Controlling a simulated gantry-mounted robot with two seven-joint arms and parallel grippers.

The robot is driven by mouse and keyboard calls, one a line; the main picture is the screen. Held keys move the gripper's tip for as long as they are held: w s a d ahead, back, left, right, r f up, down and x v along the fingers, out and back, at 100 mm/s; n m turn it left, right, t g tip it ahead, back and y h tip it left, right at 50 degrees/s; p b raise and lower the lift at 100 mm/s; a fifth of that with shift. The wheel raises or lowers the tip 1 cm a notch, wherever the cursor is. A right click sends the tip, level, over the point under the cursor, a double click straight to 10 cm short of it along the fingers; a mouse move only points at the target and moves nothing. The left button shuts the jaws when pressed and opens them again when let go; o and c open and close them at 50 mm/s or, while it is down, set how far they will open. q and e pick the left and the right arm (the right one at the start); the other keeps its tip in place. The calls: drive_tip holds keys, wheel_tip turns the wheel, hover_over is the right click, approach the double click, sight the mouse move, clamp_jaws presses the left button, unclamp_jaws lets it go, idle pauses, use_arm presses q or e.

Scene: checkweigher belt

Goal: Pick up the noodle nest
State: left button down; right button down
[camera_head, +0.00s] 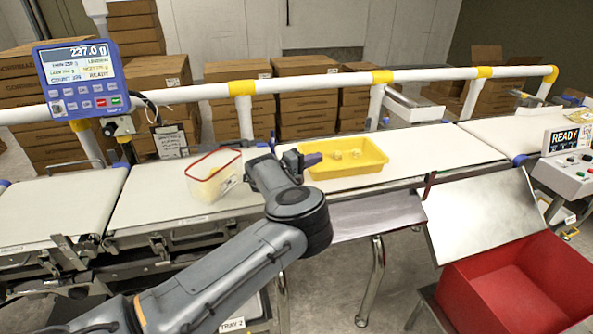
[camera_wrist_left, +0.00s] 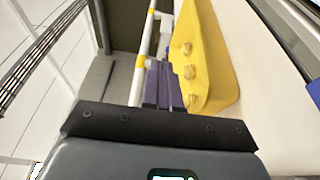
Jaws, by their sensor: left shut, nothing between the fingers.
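Small pale noodle nests (camera_head: 336,156) lie inside the yellow tray (camera_head: 347,172) on the white belt. Whether the fingers touch the tray cannot be told. My right gripper is not in view.
A clear container with a red rim (camera_head: 214,176) stands on the belt left of my gripper. A white rail (camera_head: 300,84) runs behind the belt. A metal chute (camera_head: 480,220) and a red bin (camera_head: 515,285) are at right front. The belt right of the tray is clear.

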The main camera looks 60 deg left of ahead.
use_arm(q)
drive_tip(key=s+a, duration=0.5)
drive_tip(key=shift+f, duration=0.3)
wheel_tip(320, 180, down, 5)
drive_tip(key=shift+w+d+r+b, duration=0.15)
drive_tip(key=shift+r+b, duration=0.05)
drive_tip(key=shift+b, duration=0.7)
drive_tip(key=shift+w+d+r, duration=0.1)
drive_tip(key=shift+w+d, duration=0.2)
